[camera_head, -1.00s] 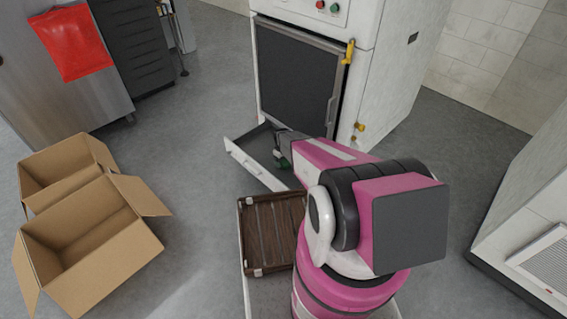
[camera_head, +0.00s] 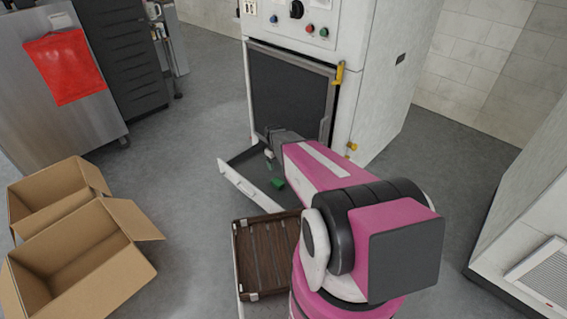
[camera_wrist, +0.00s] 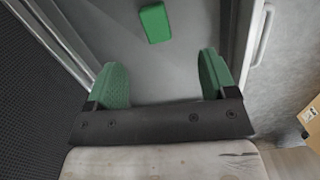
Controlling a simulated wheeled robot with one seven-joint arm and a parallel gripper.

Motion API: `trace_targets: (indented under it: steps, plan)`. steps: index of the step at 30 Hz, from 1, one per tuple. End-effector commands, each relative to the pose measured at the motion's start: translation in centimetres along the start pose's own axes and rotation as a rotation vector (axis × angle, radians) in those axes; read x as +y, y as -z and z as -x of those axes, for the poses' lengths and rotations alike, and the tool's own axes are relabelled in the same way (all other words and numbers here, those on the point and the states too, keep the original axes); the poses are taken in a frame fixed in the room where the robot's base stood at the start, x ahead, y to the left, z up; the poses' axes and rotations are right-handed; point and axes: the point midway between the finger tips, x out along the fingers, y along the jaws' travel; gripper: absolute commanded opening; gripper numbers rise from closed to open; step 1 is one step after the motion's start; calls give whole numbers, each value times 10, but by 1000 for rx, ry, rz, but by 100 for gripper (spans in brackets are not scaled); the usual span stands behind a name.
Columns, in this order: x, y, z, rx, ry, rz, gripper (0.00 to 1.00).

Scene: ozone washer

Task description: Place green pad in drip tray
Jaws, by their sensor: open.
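The green pad (camera_wrist: 154,23) lies flat on the grey floor of the open drip tray (camera_wrist: 186,40), ahead of my fingertips in the wrist view. In the head view the pad (camera_head: 278,183) shows inside the pulled-out tray, whose white front (camera_head: 243,187) faces left. My gripper (camera_wrist: 160,85) has its two green-padded fingers spread wide, with nothing between them. The pad is apart from both fingers. In the head view my gripper (camera_head: 268,158) is above the tray, partly hidden by my arm.
The washer (camera_head: 290,95) stands behind the tray, its dark door closed. A brown slatted tray (camera_head: 265,255) is nearer me. Open cardboard boxes (camera_head: 85,265) stand on the floor at left. A steel cabinet with a red pouch (camera_head: 64,67) is at far left.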

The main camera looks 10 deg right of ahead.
Motion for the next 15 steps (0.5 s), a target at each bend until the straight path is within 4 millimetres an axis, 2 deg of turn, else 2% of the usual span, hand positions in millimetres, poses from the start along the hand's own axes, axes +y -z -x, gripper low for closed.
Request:
trace_targets:
  steps: [1, 6, 12, 15]
  plan:
    - [-12, -28, 25, 9, 1, -38, 78]
    - [-36, -84, 85, 39, 6, -177, 78]
    - [-66, -151, 144, 71, 18, -336, 78]
    - [-78, -177, 166, 85, 24, -401, 78]
